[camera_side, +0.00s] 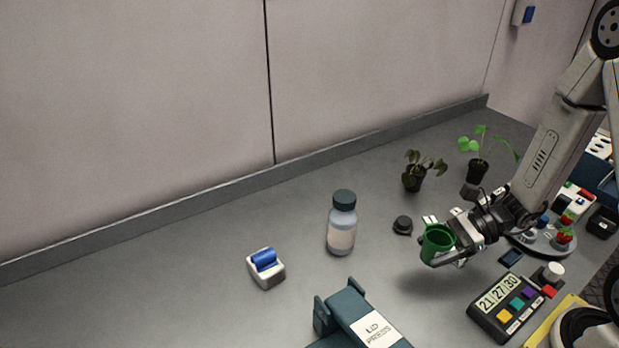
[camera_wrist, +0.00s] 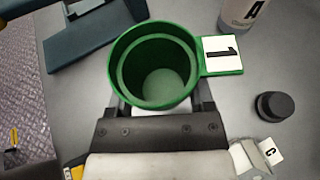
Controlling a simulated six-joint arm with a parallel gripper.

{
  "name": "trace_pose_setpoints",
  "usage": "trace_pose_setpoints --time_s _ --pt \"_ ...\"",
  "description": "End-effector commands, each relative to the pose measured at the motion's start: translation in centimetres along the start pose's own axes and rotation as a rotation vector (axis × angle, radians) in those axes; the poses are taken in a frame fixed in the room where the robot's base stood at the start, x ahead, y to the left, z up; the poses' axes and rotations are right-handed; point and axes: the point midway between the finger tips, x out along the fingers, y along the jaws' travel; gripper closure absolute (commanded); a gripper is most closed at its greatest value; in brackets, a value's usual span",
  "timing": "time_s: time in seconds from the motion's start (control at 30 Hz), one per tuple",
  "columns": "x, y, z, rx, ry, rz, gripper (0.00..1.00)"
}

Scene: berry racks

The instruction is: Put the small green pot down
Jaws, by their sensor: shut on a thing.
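The small green pot (camera_side: 437,243) is held in my gripper (camera_side: 449,243) above the grey bench, with a dark shadow on the bench below and to its left. In the wrist view the pot (camera_wrist: 117,68) is seen from above, open and empty inside. A white tag marked "1" (camera_wrist: 222,54) sticks out from its rim on the right. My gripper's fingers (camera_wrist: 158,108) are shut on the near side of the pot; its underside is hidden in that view.
A lidded bottle (camera_side: 342,225) and a black cap (camera_side: 403,225) stand left of the pot. A lid press (camera_side: 362,322) is at the front, a timer (camera_side: 506,308) at front right. Potted plants (camera_side: 413,172) are behind. Bare bench lies below the pot and around the blue-roller dispenser (camera_side: 265,268).

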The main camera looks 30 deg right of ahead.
Motion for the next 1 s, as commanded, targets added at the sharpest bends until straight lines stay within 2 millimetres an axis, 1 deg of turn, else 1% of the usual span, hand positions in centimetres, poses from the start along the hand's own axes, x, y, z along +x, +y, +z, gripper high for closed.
trace_pose_setpoints --time_s 0.03,0.2,0.57,1.0 --pt "0.2 0.0 -0.5 0.004 0.0 0.001 0.87" --pt "0.6 0.0 -1.3 0.002 -0.001 0.001 0.87" --pt "0.8 0.0 -1.8 0.001 -0.001 0.0 0.87" --pt "2.0 0.0 -4.8 0.002 -0.001 0.001 0.87"
